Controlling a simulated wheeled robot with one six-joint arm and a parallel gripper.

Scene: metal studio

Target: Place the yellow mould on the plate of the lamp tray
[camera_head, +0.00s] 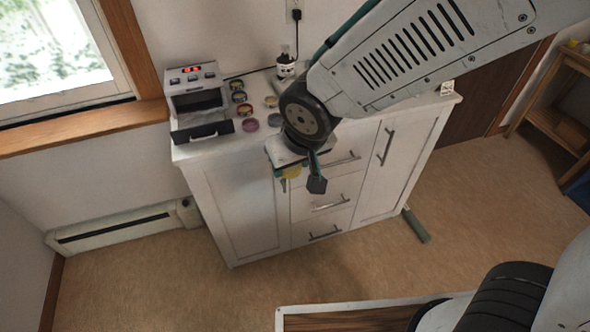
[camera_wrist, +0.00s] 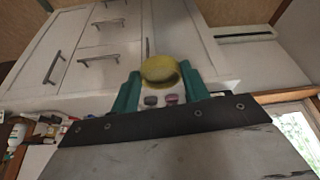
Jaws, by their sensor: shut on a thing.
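My gripper (camera_head: 303,180) is in front of the white cabinet, below the level of its top. It is shut on the yellow mould (camera_head: 291,172), which is partly hidden by the gripper in the head view. In the wrist view the round yellow mould (camera_wrist: 160,70) sits between the teal fingers. The lamp device (camera_head: 194,88), a grey box with a red display, stands at the left end of the cabinet top. Its tray (camera_head: 203,132) sticks out at the front, with a dark front panel and handle. I cannot make out the plate's surface.
Several round coloured moulds, including a pink one (camera_head: 250,125), lie right of the lamp device on the cabinet top (camera_head: 215,150). The cabinet front has drawers and bar handles. Open floor (camera_head: 160,270) lies in front.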

